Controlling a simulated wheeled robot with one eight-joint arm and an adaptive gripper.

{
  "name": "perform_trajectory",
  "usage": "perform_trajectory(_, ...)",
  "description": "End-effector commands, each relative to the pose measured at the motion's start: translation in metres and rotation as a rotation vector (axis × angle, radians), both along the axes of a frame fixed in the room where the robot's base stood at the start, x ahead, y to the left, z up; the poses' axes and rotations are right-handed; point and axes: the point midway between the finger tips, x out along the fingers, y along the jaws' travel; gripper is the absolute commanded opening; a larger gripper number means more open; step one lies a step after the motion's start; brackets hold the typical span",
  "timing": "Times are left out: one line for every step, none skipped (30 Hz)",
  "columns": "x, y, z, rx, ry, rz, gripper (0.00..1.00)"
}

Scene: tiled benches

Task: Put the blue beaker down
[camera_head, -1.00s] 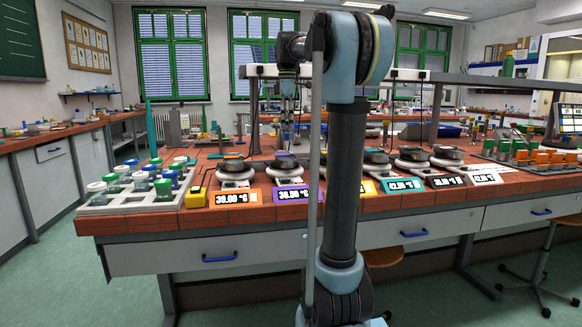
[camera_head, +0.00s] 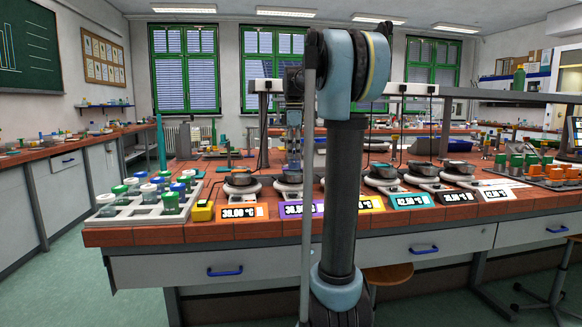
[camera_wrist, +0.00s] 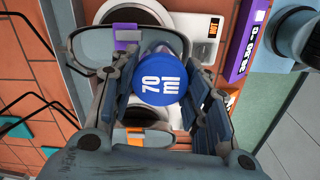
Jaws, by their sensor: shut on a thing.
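My gripper (camera_wrist: 160,85) is shut on the blue beaker (camera_wrist: 162,80), whose round blue top reads "70 ml" in the wrist view. Fingers close on both sides of it. In the head view the gripper (camera_head: 293,140) points down behind my arm column, with the beaker (camera_head: 293,165) below it, above the hotplate with the purple display (camera_head: 300,209). Whether the beaker's base touches anything is hidden.
Several hotplates stand in a row along the bench front, including one with an orange display (camera_head: 240,212). A white rack (camera_head: 130,212) with green, blue and white-topped vessels is at the left. Orange-topped vessels (camera_head: 545,170) stand at the right.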

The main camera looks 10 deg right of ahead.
Motion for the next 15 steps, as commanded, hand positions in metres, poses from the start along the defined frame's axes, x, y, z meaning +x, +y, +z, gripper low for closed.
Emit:
perform_trajectory(0.000, 0.000, -0.003, 0.000, 0.000, 0.000, 0.24)
perform_trajectory(0.000, 0.000, -0.004, 0.000, 0.000, 0.000, 0.24)
perform_trajectory(0.000, 0.000, -0.006, 0.000, 0.000, 0.000, 0.24)
perform_trajectory(0.000, 0.000, -0.008, 0.000, 0.000, 0.000, 0.24)
perform_trajectory(0.000, 0.000, -0.010, 0.000, 0.000, 0.000, 0.24)
perform_trajectory(0.000, 0.000, -0.015, 0.000, 0.000, 0.000, 0.24)
perform_trajectory(0.000, 0.000, -0.019, 0.000, 0.000, 0.000, 0.24)
perform_trajectory(0.000, 0.000, -0.023, 0.000, 0.000, 0.000, 0.24)
perform_trajectory(0.000, 0.000, -0.029, 0.000, 0.000, 0.000, 0.24)
perform_trajectory(0.000, 0.000, -0.033, 0.000, 0.000, 0.000, 0.24)
perform_trajectory(0.000, 0.000, -0.037, 0.000, 0.000, 0.000, 0.24)
perform_trajectory(0.000, 0.000, -0.041, 0.000, 0.000, 0.000, 0.24)
perform_trajectory(0.000, 0.000, -0.043, 0.000, 0.000, 0.000, 0.24)
perform_trajectory(0.000, 0.000, -0.044, 0.000, 0.000, 0.000, 0.24)
perform_trajectory(0.000, 0.000, -0.045, 0.000, 0.000, 0.000, 0.24)
